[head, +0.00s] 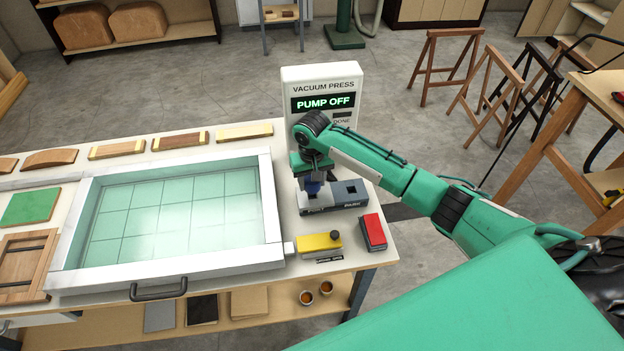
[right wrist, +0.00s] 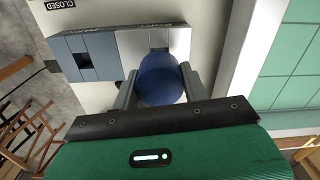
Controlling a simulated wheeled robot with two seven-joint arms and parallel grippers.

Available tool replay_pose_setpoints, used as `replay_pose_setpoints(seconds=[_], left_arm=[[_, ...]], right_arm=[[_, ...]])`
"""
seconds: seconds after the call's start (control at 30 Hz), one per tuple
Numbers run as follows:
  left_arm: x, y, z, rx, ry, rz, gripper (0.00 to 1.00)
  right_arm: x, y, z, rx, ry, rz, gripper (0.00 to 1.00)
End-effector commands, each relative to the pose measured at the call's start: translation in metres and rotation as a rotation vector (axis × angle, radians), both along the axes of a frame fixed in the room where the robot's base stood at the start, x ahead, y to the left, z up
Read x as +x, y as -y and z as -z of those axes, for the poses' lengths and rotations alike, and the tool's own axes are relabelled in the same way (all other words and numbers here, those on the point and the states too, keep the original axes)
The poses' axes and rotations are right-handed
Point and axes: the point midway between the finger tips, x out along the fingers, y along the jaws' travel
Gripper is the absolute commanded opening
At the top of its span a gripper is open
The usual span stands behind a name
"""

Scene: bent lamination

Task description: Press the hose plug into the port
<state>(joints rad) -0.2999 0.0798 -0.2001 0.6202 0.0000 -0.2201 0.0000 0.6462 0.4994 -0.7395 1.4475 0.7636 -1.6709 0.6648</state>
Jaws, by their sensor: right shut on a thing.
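My right gripper (head: 312,180) is shut on the blue hose plug (head: 311,187), above the left, lighter half of a grey block (head: 348,192). The block's front carries small lettering; its dark half seems to read PARK, while the lighter half's word is hard to read. In the right wrist view the rounded blue plug (right wrist: 160,78) sits between the two fingers of my right gripper (right wrist: 160,88), against the light half of the block (right wrist: 130,48). The plug's lower end is hidden, so I cannot tell how deep it sits. My left gripper is out of view.
The glass-topped press frame (head: 268,200) lies left of the block. A yellow block with a black knob (head: 318,243) and a red block (head: 374,231) stand in front. The vacuum press panel (head: 322,88) behind reads PUMP OFF. Wooden pieces (head: 180,141) line the table's back.

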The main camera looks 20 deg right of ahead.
Motion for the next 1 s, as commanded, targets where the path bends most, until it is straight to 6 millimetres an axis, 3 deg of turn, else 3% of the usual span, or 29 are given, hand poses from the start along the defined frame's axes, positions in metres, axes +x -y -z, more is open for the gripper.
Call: replay_pose_setpoints(seconds=[1.0], left_arm=[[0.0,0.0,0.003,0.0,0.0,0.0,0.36]], right_arm=[[0.0,0.0,0.012,0.001,0.0,0.0,0.2]])
